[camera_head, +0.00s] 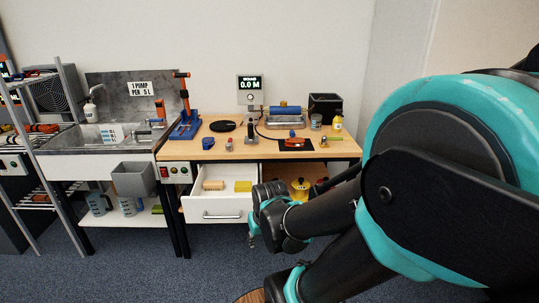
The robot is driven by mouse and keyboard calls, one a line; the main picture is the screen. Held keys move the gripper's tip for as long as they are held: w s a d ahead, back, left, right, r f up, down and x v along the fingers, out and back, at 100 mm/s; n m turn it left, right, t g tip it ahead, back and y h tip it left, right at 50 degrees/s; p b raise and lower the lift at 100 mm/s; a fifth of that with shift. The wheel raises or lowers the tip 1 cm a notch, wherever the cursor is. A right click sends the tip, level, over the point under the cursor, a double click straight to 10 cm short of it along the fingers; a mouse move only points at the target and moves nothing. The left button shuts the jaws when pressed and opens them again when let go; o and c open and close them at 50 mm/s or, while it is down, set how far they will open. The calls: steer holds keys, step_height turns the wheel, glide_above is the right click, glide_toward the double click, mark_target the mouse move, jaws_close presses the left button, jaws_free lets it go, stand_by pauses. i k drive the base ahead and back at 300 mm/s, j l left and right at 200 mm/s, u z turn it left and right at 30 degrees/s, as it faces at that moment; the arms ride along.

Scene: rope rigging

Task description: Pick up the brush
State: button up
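The open white drawer (222,216) under the wooden workbench holds a tan block (213,185) that looks like the brush, with darker bristles hard to make out at this size. A yellow block (243,186), likely a sponge, lies to its right in the same drawer. My gripper (252,240) hangs in front of the bench, just right of the drawer and apart from the brush. It is small and dark, and its fingers are not clear enough to tell open from shut.
The workbench (340,147) carries several tools, bottles and a display reading 0.0 M. A sink (110,138) stands left, with a grey bin (134,179) on its front. A metal rack is at the far left. The blue carpet before the drawer is clear.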

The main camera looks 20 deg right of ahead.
mark_target(210, 186)
steer(key=i+j, duration=0.15)
steer(key=i, duration=0.75)
